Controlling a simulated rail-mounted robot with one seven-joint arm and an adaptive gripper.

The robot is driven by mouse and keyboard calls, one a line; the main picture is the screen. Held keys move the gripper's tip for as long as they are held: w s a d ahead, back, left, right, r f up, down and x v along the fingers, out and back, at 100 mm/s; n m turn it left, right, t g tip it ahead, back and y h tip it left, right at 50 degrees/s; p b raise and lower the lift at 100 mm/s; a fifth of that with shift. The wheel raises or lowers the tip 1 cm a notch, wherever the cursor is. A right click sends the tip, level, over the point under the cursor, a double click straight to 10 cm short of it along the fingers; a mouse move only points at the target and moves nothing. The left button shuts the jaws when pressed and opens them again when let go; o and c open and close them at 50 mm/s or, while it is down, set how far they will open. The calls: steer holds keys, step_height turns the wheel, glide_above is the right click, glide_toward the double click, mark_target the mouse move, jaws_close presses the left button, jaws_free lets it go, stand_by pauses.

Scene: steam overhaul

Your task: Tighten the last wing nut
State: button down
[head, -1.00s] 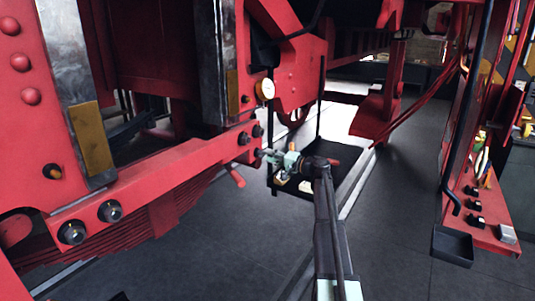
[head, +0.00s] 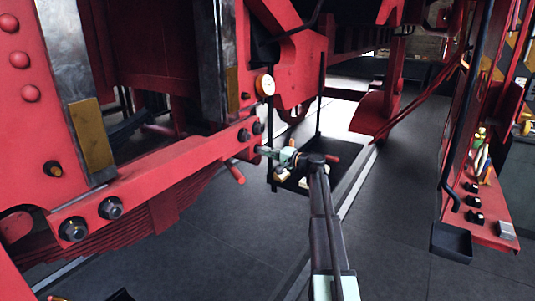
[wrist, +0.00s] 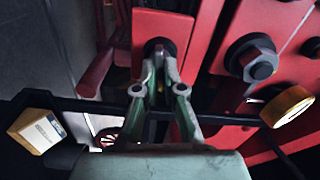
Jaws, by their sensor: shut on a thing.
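Large hex bolts (wrist: 252,60) stand close to the right of the fingers in the wrist view. A red handle (head: 234,172) juts out below the beam. A dark tray (head: 345,170) lies behind my arm.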

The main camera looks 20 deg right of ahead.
steer(key=shift+m, duration=1.1)
steer(key=c, duration=1.3)
jaws_free()
steer(key=v, duration=1.2)
steer(key=shift+f, duration=0.15)
